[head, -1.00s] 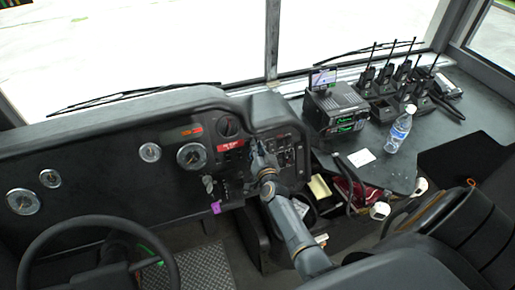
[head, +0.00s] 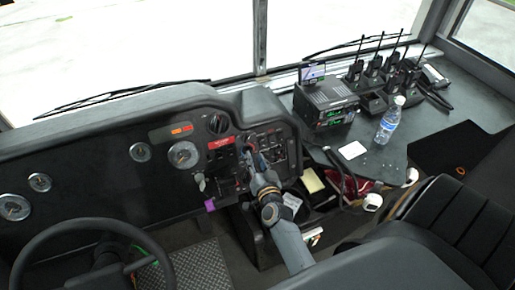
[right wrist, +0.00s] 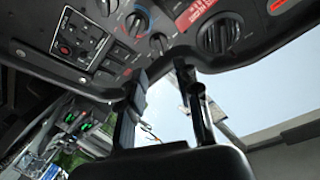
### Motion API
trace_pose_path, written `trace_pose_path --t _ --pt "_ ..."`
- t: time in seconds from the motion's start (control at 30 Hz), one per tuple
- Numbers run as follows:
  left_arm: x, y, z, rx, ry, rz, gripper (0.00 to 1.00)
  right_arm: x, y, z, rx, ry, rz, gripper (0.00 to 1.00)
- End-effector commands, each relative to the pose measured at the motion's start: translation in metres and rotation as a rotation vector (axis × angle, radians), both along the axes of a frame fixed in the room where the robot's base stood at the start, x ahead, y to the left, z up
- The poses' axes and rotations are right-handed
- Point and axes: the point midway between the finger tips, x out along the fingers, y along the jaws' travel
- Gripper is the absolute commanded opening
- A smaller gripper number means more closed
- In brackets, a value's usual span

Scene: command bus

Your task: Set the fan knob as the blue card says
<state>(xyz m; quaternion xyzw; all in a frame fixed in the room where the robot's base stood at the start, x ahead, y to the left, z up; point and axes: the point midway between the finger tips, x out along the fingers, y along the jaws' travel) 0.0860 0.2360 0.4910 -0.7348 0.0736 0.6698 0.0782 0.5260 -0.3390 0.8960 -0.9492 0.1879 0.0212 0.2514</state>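My right gripper (head: 248,156) is in front of the dashboard's control panel (head: 283,151). In the right wrist view its two dark fingers (right wrist: 162,78) are apart with nothing between them. Beyond the fingertips are small round knobs, one with coloured marks (right wrist: 137,23) and one beside it with a blue mark (right wrist: 160,42). A larger black knob (right wrist: 217,34) is to their right. I cannot tell which is the fan knob, or whether a finger touches the panel. A small card or screen (head: 312,73) with a bluish face stands above the radio; its writing is too small to read. My left gripper is out of view.
The radio unit (head: 326,104), several handheld radios (head: 373,79) and a water bottle (head: 389,120) stand on the right ledge. A white card (head: 352,150) lies there. The steering wheel (head: 96,255) is at lower left, and a seat (head: 455,225) at lower right.

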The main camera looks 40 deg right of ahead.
Motion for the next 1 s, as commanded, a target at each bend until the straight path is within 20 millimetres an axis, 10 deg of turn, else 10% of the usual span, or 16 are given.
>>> trace_pose_path --t 0.83,1.0 --pt "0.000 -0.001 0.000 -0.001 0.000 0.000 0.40 -0.025 0.010 0.003 0.000 0.001 0.003 0.33" --pt "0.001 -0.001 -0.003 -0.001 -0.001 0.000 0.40 -0.029 0.033 -0.043 -0.007 0.099 0.073 0.33"
